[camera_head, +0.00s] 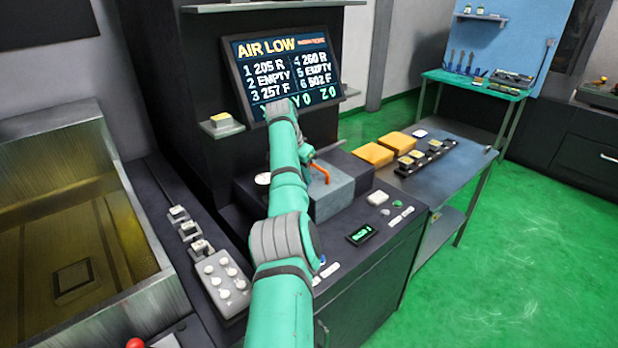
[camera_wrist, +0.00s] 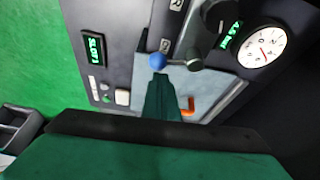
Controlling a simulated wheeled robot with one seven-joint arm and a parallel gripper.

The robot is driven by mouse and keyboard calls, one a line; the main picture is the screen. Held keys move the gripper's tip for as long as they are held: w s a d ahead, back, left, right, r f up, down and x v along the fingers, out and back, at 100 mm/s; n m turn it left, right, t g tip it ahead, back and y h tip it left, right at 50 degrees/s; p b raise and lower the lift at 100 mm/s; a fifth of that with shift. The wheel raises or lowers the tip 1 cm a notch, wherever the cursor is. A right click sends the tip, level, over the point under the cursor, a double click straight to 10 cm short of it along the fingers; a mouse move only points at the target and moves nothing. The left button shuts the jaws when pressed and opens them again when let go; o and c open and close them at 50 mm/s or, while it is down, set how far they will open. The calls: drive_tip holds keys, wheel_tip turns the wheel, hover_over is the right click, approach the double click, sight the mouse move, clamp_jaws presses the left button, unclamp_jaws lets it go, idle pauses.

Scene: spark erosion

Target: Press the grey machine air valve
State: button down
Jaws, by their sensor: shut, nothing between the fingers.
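In the wrist view a dark grey valve with a rounded grey knob (camera_wrist: 194,60) stands on the dark machine panel, beside a label. A blue ball knob (camera_wrist: 157,61) is just left of it. My gripper (camera_wrist: 161,78) is shut and empty; its green fingertips appear just below the blue knob, with the grey knob up and to the right. I cannot tell whether the tips touch anything. In the head view my arm hides the valve and my gripper. The screen (camera_head: 283,72) reads AIR LOW.
A pressure gauge (camera_wrist: 262,47) with a small green 4.5 bar readout is right of the valves. An orange handle (camera_wrist: 188,106) on the grey block (camera_head: 332,190) is close to my fingers. A knob box (camera_head: 221,283) and a metal tank (camera_head: 80,230) are at left.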

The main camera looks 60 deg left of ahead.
drive_tip(key=shift+s+a, duration=0.2)
drive_tip(key=shift+a, duration=0.25)
drive_tip(key=shift+s+r, duration=0.1)
drive_tip(key=shift+r, duration=0.15)
drive_tip(key=v, duration=1)
drive_tip(key=shift+d, duration=0.1)
idle(0.4)
